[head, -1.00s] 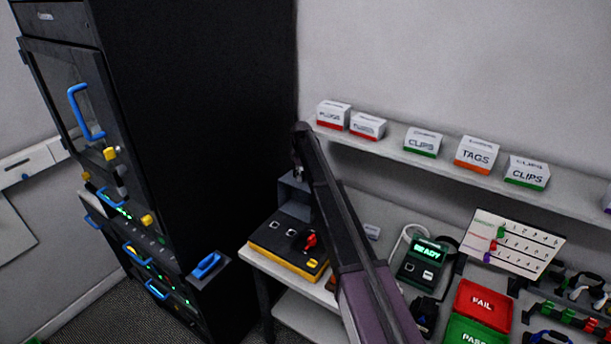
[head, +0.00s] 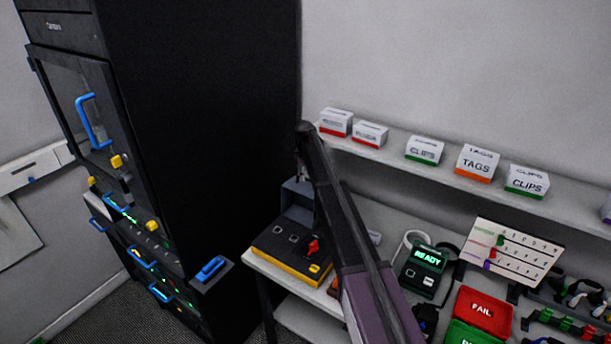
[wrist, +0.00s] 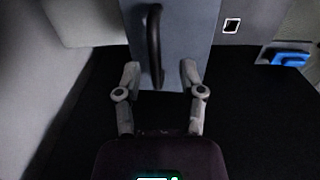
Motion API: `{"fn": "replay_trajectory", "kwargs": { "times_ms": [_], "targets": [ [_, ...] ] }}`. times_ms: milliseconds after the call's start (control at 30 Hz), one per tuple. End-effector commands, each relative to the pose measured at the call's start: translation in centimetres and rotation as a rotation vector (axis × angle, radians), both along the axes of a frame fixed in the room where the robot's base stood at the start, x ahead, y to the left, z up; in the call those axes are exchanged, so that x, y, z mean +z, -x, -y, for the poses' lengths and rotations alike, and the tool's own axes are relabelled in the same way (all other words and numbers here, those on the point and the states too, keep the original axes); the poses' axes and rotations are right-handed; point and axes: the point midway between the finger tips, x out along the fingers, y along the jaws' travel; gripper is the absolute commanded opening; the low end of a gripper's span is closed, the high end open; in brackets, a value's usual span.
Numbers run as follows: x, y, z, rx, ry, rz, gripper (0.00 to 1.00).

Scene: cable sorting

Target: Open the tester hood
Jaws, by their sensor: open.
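The tester (head: 285,252) is a dark box with a yellow base, sockets and a red switch, at the left end of the bench. Its grey hood (head: 297,196) is at its back, partly hidden behind my arm. In the wrist view a grey-blue panel, apparently the hood (wrist: 190,45), carries a dark bar handle (wrist: 154,45). My gripper (wrist: 160,76) is open, its fingertips spread on either side of the handle's lower end. I cannot tell whether they touch it. In the head view the arm mostly hides the gripper.
A tall black cabinet (head: 205,130) with blue handles stands left of the bench. A shelf (head: 400,157) with labelled boxes runs along the wall above. A READY device (head: 423,270), a red FAIL bin (head: 482,306) and a cable rack (head: 575,318) are to the right.

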Motion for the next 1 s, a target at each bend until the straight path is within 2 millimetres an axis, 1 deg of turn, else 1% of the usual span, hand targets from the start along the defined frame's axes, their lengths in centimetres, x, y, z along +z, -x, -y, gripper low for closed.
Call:
{"fn": "replay_trajectory", "kwargs": {
  "times_ms": [33, 1000],
  "targets": [
    [0.5, -0.1, 0.1, 0.000, 0.000, 0.000, 0.51],
    [5.0, -1.3, 0.8, 0.000, 0.000, 0.000, 0.51]
  ]
}}
